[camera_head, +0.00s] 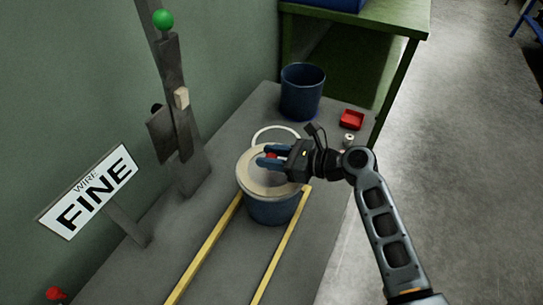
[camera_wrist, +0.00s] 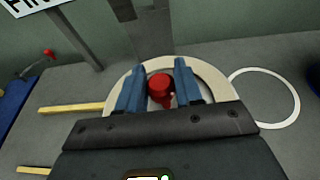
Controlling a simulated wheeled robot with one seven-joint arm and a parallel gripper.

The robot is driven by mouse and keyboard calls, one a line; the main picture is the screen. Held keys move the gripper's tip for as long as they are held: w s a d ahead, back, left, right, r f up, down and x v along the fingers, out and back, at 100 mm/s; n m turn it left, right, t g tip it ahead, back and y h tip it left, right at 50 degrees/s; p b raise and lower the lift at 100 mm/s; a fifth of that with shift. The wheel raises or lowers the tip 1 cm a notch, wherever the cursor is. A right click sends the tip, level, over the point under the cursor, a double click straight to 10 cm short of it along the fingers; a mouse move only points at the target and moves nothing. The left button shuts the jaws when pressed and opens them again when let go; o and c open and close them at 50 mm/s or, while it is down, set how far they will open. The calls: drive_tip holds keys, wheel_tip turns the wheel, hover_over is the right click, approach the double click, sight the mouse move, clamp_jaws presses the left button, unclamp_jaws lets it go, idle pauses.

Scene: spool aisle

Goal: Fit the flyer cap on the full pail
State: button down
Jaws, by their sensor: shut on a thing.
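The flyer cap is a cream disc (camera_head: 256,184) with a red knob in its middle; in the wrist view its rim (camera_wrist: 213,78) and red knob (camera_wrist: 160,86) show. My gripper (camera_head: 272,156) is shut on the knob, with one blue finger on each side of it. The cap lies level over the mouth of a blue pail (camera_head: 272,211), which stands upright between two yellow rails. The cap hides the pail's inside. I cannot tell whether the cap touches the pail's rim or is slightly above it.
A second blue pail (camera_head: 302,92) stands behind, near a white ring (camera_head: 258,133) on the grey bench. A red tray (camera_head: 352,119) and a small spool (camera_head: 348,139) lie to the right. A post with a green ball (camera_head: 162,20) and a "WIRE FINE" sign (camera_head: 90,190) stand left.

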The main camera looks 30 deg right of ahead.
drive_tip(key=shift+f, duration=0.1)
drive_tip(key=c, duration=0.7)
unclamp_jaws()
drive_tip(key=shift+c, duration=0.2)
drive_tip(key=shift+s+d+r, duration=0.2)
drive_tip(key=shift+s+r, duration=0.05)
drive_tip(key=v, duration=1.1)
drive_tip(key=shift+s+p, duration=0.2)
drive_tip(key=shift+p, duration=0.2)
